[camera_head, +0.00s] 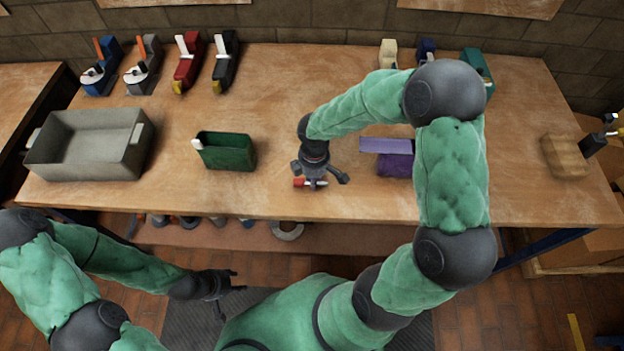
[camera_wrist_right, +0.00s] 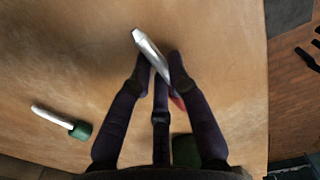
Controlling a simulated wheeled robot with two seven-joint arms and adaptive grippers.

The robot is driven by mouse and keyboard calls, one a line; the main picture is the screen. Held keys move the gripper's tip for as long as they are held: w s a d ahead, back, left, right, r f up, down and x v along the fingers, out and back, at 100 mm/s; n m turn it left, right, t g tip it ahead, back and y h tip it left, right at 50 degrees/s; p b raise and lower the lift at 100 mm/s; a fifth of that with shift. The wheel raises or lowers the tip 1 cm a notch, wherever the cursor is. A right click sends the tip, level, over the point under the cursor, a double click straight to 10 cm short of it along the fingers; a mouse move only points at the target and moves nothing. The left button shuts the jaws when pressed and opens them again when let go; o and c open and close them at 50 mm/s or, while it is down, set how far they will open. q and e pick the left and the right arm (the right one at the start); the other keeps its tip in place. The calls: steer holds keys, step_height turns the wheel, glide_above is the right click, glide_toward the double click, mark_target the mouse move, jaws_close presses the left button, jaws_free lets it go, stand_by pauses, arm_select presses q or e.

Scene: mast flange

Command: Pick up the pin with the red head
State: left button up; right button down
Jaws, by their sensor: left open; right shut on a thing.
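The pin with the red head (camera_head: 298,183) is at my right gripper, near the table's front edge. In the right wrist view its silver shaft (camera_wrist_right: 150,50) slants up between the fingers, and its red head is mostly hidden by one finger. My right gripper (camera_head: 318,182) points down and is shut on this pin; it also shows in the right wrist view (camera_wrist_right: 160,75). I cannot tell whether the pin touches the table. My left gripper (camera_head: 232,281) is open and empty, low in front of the table.
A green-headed pin (camera_wrist_right: 62,122) lies on the table behind my right gripper. A green bin (camera_head: 228,152) and a grey tray (camera_head: 90,172) stand to the left. A purple bin (camera_head: 396,165) is to the right. Several tools and holders line the back.

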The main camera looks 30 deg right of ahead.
step_height(320, 180, up, 3)
steer(key=shift+w+f+p, duration=0.1)
steer(key=shift+p, duration=0.55)
arm_select(q)
steer(key=shift+r+p, duration=1.8)
steer(key=shift+r, duration=0.8)
arm_select(e)
steer(key=s+a+r, duration=0.7)
steer(key=a+r, duration=0.2)
steer(key=a, duration=0.3)
steer(key=shift+s+r, duration=0.2)
arm_select(q)
steer(key=shift+r, duration=0.1)
arm_select(e)
steer(key=shift+w+r, duration=0.1)
